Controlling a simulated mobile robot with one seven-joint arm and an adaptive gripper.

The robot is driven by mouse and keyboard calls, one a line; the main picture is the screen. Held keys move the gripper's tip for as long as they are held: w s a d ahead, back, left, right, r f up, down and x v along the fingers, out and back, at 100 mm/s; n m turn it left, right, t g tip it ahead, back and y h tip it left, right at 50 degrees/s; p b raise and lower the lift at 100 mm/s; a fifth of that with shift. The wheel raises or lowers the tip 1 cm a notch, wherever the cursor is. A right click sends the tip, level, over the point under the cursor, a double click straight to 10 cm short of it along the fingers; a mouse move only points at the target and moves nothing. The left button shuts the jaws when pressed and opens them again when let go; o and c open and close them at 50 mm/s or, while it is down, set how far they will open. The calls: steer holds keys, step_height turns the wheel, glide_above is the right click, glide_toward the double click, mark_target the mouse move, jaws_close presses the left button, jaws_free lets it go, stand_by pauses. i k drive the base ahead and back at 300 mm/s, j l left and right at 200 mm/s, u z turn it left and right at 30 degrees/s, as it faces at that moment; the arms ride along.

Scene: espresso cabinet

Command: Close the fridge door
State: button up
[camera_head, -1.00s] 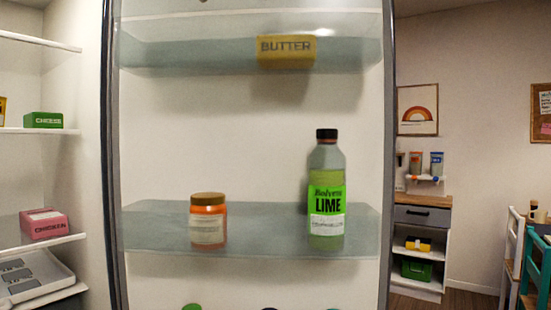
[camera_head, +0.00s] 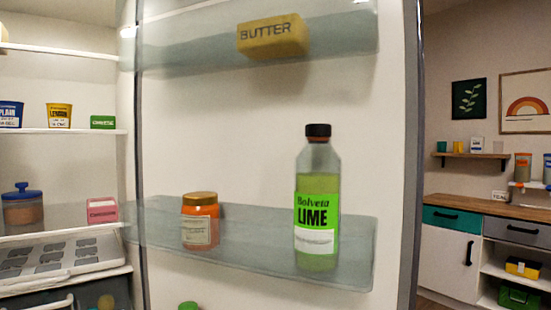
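The open fridge door (camera_head: 250,125) fills the middle of the head view, its inner side facing me. Its right edge (camera_head: 409,150) is a grey vertical strip. Its shelves hold a yellow butter block (camera_head: 272,37), an orange jar with a brown lid (camera_head: 200,221) and a green lime bottle (camera_head: 318,205). The fridge interior (camera_head: 60,90) shows to the left of the door, open to view. My gripper is not in view.
Fridge shelves at left hold tubs, a green cheese box (camera_head: 103,122), a pink box (camera_head: 102,210) and a blue-lidded jar (camera_head: 23,205). Beyond the door at right stands a counter with a teal drawer (camera_head: 452,217), under framed pictures (camera_head: 525,101).

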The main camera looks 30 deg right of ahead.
mark_target(212, 117)
steer(key=k+l+u, duration=0.15)
steer(key=l, duration=0.25)
steer(key=l+u, duration=0.15)
steer(key=l, duration=0.25)
steer(key=k+l+u, duration=0.2)
steer(key=l, duration=0.15)
steer(key=l+u, duration=0.15)
steer(key=l, duration=0.25)
steer(key=k+l+u, duration=0.15)
steer(key=l, duration=0.25)
steer(key=k+l+u, duration=0.15)
steer(key=l, duration=0.25)
steer(key=l+u, duration=0.15)
steer(key=l, duration=0.25)
steer(key=k+l+u, duration=0.15)
steer(key=l, duration=0.25)
steer(key=l+u, duration=0.2)
steer(key=l, duration=0.6)
steer(key=k+l+u, duration=0.1)
steer(key=l, duration=0.25)
steer(key=k+l+u, duration=0.1)
steer(key=l, duration=0.3)
steer(key=k+l+z, duration=0.2)
steer(key=z, duration=0.2)
steer(key=k+l+z, duration=0.15)
steer(key=l+z, duration=0.2)
